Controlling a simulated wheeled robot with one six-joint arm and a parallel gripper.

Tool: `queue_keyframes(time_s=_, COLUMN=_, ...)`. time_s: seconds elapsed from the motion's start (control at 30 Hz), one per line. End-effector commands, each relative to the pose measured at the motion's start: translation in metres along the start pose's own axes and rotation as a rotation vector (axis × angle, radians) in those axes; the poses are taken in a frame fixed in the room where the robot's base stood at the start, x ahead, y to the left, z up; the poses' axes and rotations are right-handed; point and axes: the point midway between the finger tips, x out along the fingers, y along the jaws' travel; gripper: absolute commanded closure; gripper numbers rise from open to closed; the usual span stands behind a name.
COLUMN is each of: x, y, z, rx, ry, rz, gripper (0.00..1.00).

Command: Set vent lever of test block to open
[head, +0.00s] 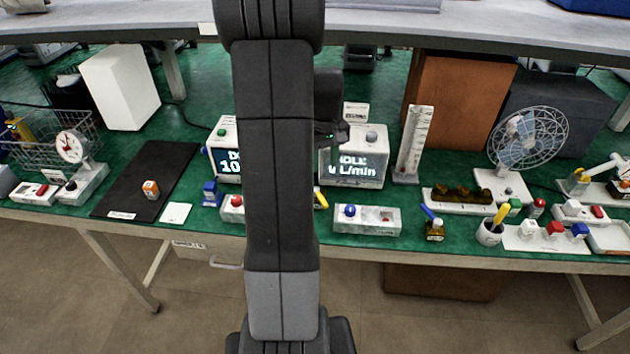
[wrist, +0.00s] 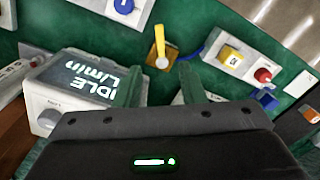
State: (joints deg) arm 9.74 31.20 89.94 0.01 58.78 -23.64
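In the wrist view a small brass-brown block (wrist: 152,57) carries a yellow lever (wrist: 160,42) with a pale round hub at its lower end. This looks like the test block and vent lever; no open or closed marking is readable. In the head view only a bit of the yellow lever (head: 321,199) shows beside my arm, which hides the rest. My gripper (wrist: 161,84) is open and empty in the wrist view, its two fingers apart. The lever appears just beyond the fingertips, roughly in line with the gap, apart from them. In the head view my arm hides most of the gripper.
A white meter (head: 355,165) reading IDLE stands behind; it shows close to the left finger in the wrist view (wrist: 85,80). A white block with a blue knob (head: 366,220) stands right of the lever. A red-button block (head: 232,207) and blue item (head: 212,194) stand left.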

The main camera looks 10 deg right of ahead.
Motion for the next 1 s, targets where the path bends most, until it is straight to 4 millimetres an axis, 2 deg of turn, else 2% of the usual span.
queue_keyframes(time_s=0.17, x=0.014, y=0.001, z=-0.001, rx=-0.003, ry=-0.005, rz=-0.001, gripper=0.64)
queue_keyframes(time_s=0.7, x=0.114, y=0.000, z=0.000, rx=-0.001, ry=-0.006, rz=-0.002, gripper=0.64)
queue_keyframes(time_s=1.0, x=0.137, y=0.001, z=0.000, rx=-0.001, ry=-0.002, rz=-0.001, gripper=0.64)
